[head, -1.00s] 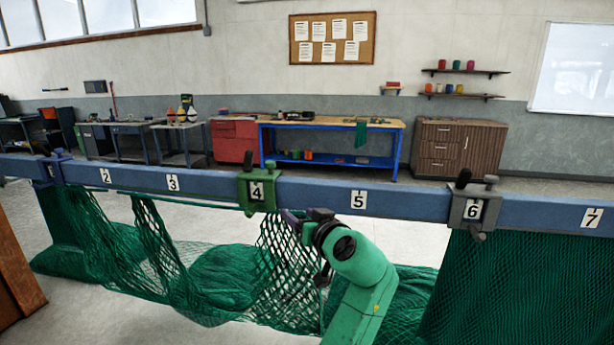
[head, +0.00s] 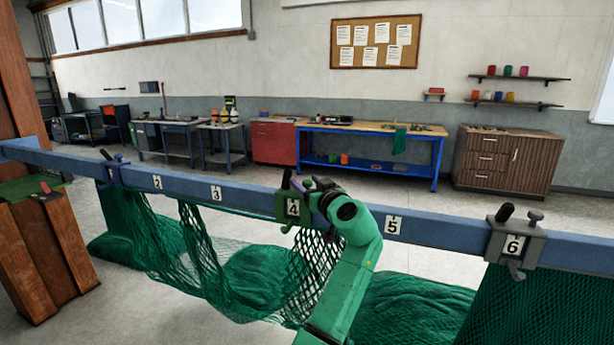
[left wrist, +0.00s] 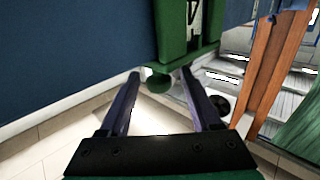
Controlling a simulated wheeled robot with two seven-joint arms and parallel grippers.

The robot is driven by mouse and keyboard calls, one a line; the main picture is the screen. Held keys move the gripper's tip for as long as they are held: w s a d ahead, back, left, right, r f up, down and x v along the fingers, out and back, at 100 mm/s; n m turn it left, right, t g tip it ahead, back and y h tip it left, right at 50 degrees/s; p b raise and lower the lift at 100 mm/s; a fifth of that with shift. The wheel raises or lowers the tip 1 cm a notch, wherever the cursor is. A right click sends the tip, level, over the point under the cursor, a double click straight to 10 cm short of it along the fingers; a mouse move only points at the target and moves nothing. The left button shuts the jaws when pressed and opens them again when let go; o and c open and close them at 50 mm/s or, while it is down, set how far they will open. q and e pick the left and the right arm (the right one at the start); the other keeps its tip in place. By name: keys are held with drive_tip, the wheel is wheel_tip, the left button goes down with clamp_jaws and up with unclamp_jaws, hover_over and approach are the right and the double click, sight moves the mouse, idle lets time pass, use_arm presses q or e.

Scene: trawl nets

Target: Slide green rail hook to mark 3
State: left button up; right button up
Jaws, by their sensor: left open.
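The green rail hook (head: 284,205) sits on the blue rail (head: 260,196) at mark 4, and its black handle points up. Mark 3 (head: 216,193) is to its left on a bare stretch of rail. My left gripper (left wrist: 161,77) is open. In the left wrist view the green hook (left wrist: 172,35) is just ahead, and its round knob (left wrist: 159,82) shows between the two purple fingers. In the head view my green wrist is right beside the hook and hides part of its right side. My right gripper is not in view.
A purple-blue hook (head: 112,172) is left of mark 2, and a grey hook (head: 515,240) is at mark 6. Green netting (head: 250,280) hangs below the rail and lies on the floor. A wooden post (head: 50,260) stands at the left. Workbenches stand far behind.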

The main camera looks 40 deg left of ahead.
use_arm(q)
drive_tip(key=shift+w, duration=0.1)
clamp_jaws()
idle(1.4)
